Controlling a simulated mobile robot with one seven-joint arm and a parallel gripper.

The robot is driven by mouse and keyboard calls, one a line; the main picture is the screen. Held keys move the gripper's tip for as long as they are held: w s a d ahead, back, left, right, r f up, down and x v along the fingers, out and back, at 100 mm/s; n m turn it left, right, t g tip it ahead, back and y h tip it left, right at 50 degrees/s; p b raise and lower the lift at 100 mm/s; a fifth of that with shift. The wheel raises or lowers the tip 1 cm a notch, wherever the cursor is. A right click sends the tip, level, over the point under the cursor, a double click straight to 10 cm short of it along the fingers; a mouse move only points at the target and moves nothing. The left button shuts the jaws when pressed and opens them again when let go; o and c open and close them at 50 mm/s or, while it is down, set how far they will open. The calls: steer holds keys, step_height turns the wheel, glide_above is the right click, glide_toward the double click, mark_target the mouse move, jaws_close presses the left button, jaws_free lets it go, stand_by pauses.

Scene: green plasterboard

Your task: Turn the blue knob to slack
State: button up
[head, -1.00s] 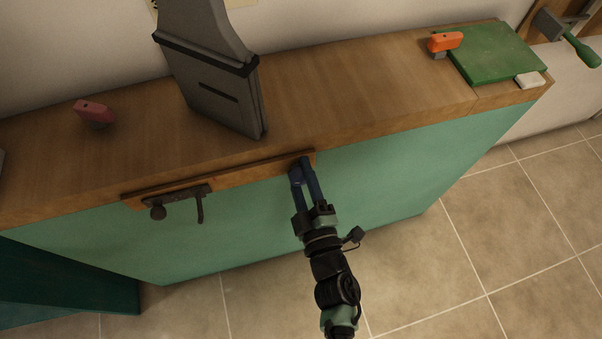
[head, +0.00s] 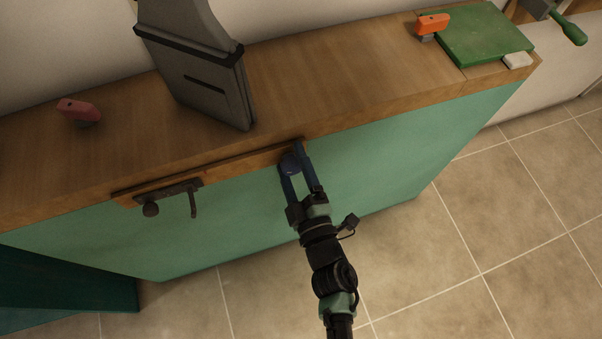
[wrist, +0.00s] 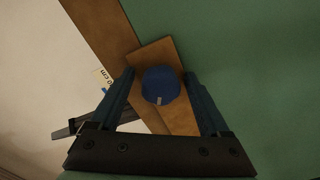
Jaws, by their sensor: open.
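The blue knob (head: 290,163) sits near the right end of a wooden strip on the counter's front face. In the wrist view the knob (wrist: 160,85) is a round blue cap with a small pale mark at its lower edge. My gripper (head: 294,165) is open, with its blue fingers on either side of the knob. In the wrist view, my gripper (wrist: 158,90) shows a gap between each finger and the knob, with the right finger's gap clearly visible. Whether the fingertips reach the knob's depth is hard to tell.
A dark latch with a ball knob and lever (head: 172,197) is on the strip's left. On the wooden counter (head: 330,85) stand a grey upright device (head: 205,75), a red object (head: 79,109), an orange object (head: 432,25) and a green board (head: 485,35). Tiled floor in front is clear.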

steer(key=v, duration=1.2)
steer(key=shift+s+b, duration=0.25)
steer(key=shift+b, duration=0.2)
